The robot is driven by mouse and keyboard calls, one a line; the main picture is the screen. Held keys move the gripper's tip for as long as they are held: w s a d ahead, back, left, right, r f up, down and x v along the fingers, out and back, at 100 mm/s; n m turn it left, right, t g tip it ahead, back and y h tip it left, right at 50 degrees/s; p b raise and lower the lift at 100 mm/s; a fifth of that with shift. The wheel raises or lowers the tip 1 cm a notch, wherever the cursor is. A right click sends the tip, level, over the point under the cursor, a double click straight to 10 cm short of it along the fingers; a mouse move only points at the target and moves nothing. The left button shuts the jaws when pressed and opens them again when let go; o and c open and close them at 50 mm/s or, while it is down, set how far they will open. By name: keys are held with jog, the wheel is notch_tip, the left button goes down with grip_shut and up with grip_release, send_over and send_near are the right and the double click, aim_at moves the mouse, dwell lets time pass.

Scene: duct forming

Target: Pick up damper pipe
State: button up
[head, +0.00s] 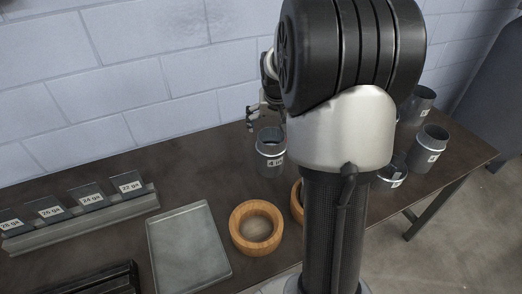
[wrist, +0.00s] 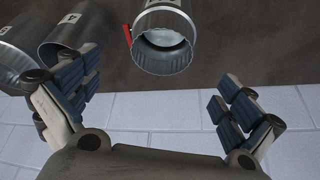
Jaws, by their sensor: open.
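In the wrist view, a grey metal pipe with a red lever on its side, which looks like the damper pipe (wrist: 163,48), stands at the top centre with its round mouth towards the camera. My gripper (wrist: 155,88) is open and empty, its two fingers spread wide below and to either side of the pipe in that picture, apart from it. In the head view, my gripper (head: 254,116) shows partly, behind my arm, just above a labelled metal pipe (head: 270,158) on the table. No red lever shows there, so I cannot tell whether it is the same pipe.
More metal pipes (head: 430,145) stand at the table's right; others lie close by my left finger in the wrist view (wrist: 75,30). Wooden rings (head: 257,228), a flat metal tray (head: 190,250) and a gauge-plate rack (head: 85,215) sit nearer the front. A block wall (head: 100,80) rises behind.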

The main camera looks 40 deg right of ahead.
aim_at(271, 145)
jog(key=b+x, duration=0.2)
jog(key=x, duration=0.6)
jog(key=shift+a+f, duration=0.1)
jog(key=shift+f, duration=0.05)
jog(key=shift+f+b, duration=0.4)
jog(key=shift+f, duration=0.15)
jog(key=f+b, duration=0.1)
jog(key=f, duration=0.2)
jog(key=shift+w+f+b, duration=0.35)
jog(key=shift+w+b, duration=0.05)
jog(key=shift+w+d+f, duration=0.15)
jog(key=shift+d+f, duration=0.1)
jog(key=shift+r, duration=0.1)
jog(key=shift+c, duration=0.5)
jog(key=c, duration=1.1)
